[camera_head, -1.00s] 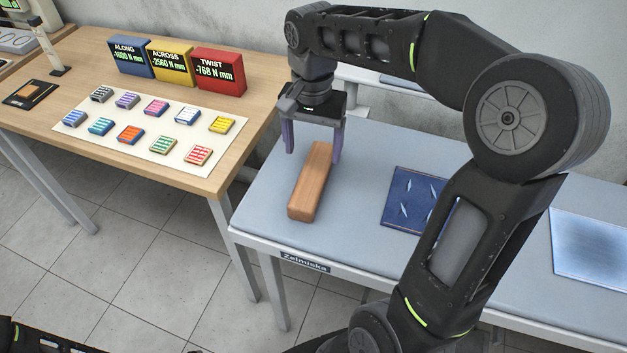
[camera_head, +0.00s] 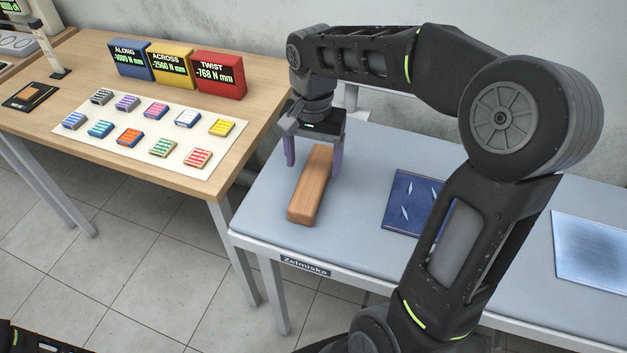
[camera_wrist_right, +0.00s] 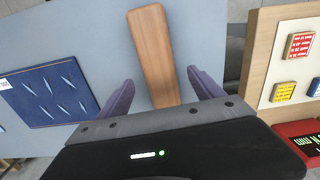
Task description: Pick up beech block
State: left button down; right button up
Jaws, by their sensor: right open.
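The beech block (camera_head: 311,190) is a long, light-brown wooden bar lying flat on the grey-blue padded table (camera_head: 350,215). My right gripper (camera_head: 314,170) is over the far end of the block, open, with one purple finger on each side. In the right wrist view the block (camera_wrist_right: 152,55) runs up from between the two open fingers (camera_wrist_right: 158,95), with gaps on both sides. Whether the fingers touch the table is hard to tell. My left gripper does not show; only a dark piece is at the bottom left corner of the head view.
A blue mat with pale marks (camera_head: 408,200) lies right of the block. A light-blue panel (camera_head: 595,248) lies farther right, beyond my right arm. A wooden table (camera_head: 225,150) at left holds several coloured small blocks on a white sheet (camera_head: 85,135) and three display boxes (camera_head: 218,74).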

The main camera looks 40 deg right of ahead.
aim_at(313, 175)
jog(key=shift+f+p, duration=0.45)
jog(key=shift+f, duration=2.15)
jog(key=c, duration=1.5)
jog(key=shift+c, duration=0.2)
notch_tip(313, 175, up, 10)
jog(key=shift+r+b, duration=0.1)
jog(key=shift+b, duration=0.2)
